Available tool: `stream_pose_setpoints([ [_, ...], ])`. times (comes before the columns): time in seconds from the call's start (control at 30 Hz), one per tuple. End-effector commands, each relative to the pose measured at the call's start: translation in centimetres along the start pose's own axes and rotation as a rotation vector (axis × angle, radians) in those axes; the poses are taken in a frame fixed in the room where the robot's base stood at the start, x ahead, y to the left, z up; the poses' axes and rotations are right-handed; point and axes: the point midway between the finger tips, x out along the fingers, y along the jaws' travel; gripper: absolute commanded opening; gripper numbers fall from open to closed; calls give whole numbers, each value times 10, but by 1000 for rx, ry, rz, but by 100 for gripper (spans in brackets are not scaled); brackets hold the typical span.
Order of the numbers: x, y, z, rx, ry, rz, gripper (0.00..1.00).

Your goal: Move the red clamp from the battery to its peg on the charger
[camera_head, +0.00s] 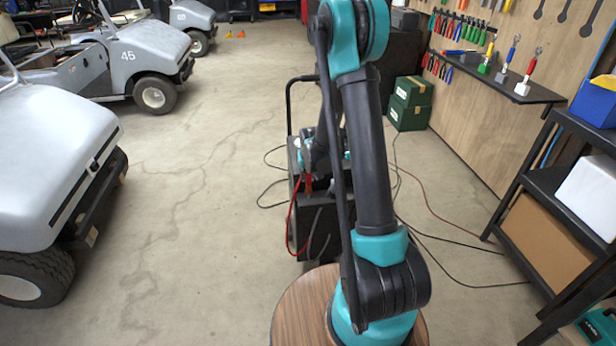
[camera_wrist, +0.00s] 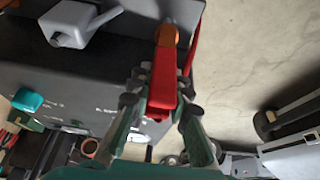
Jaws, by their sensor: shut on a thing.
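My gripper (camera_wrist: 160,104) is shut on the red clamp (camera_wrist: 163,78), whose handle sits between the two fingers in the wrist view. The clamp's copper-coloured jaw (camera_wrist: 167,36) points to the top of the picture, over the edge of the dark charger (camera_wrist: 95,72). A grey stub shows at the jaw's tip; I cannot tell whether the jaw grips it. A teal knob (camera_wrist: 27,99) is on the charger's panel. In the head view the charger (camera_head: 325,232) stands behind my arm, which hides much of it. I cannot make out the battery.
A grey fitting (camera_wrist: 80,23) stands on the charger left of the clamp. A red cable (camera_head: 291,225) hangs beside the charger, and black cables lie on the floor. A white cart (camera_head: 45,165) is at left, a black shelf (camera_head: 545,185) at right. Open floor lies between.

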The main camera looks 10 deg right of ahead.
Motion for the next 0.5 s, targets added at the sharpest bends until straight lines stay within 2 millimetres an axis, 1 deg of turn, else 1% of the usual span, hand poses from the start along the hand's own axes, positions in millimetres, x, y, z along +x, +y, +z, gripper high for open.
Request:
stream_pose_setpoints([
  [0.5, 10, 0, 4, 0, 0, 0, 0],
])
